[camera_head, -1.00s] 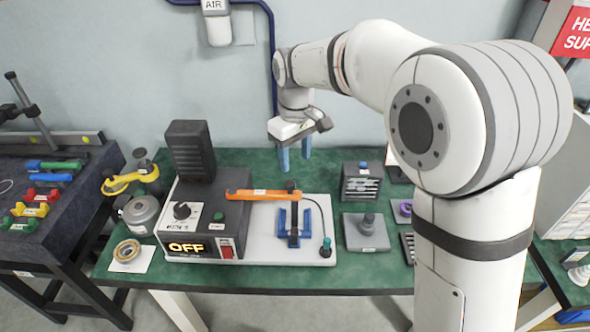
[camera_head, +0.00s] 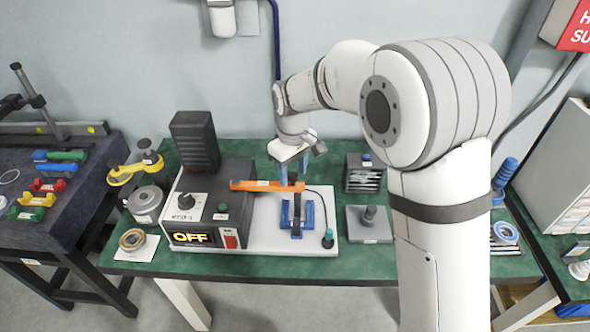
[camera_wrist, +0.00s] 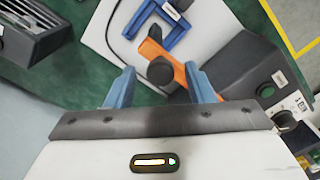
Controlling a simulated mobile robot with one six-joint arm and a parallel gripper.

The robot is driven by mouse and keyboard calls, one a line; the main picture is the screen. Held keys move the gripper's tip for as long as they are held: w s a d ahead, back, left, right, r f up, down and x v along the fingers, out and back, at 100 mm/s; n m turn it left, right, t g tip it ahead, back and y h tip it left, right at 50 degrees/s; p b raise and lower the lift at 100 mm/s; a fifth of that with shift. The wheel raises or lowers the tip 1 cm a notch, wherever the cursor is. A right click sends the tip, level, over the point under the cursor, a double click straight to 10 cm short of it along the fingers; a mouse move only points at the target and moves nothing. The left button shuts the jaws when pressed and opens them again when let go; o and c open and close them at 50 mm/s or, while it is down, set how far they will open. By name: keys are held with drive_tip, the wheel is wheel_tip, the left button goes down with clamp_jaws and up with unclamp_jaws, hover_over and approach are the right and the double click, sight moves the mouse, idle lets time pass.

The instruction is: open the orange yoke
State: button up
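The orange yoke (camera_head: 250,185) is a flat bar lying across from the dark tester box to the blue frame (camera_head: 309,216) on the white base plate. In the wrist view the yoke (camera_wrist: 151,50) runs diagonally and carries a round dark knob (camera_wrist: 160,71). My gripper (camera_head: 290,172) points down just behind and above the yoke's right part. In the wrist view my gripper (camera_wrist: 163,84) has its two blue fingers wide apart, with the knob between them in the picture. Nothing is held. Whether the fingers touch the yoke cannot be told.
The tester box (camera_head: 205,205) shows OFF and has a tall dark block behind it. A grey block with a post (camera_head: 369,223) and a slotted dark box (camera_head: 364,174) are to the right.

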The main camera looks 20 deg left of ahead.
clamp_jaws()
idle(0.3)
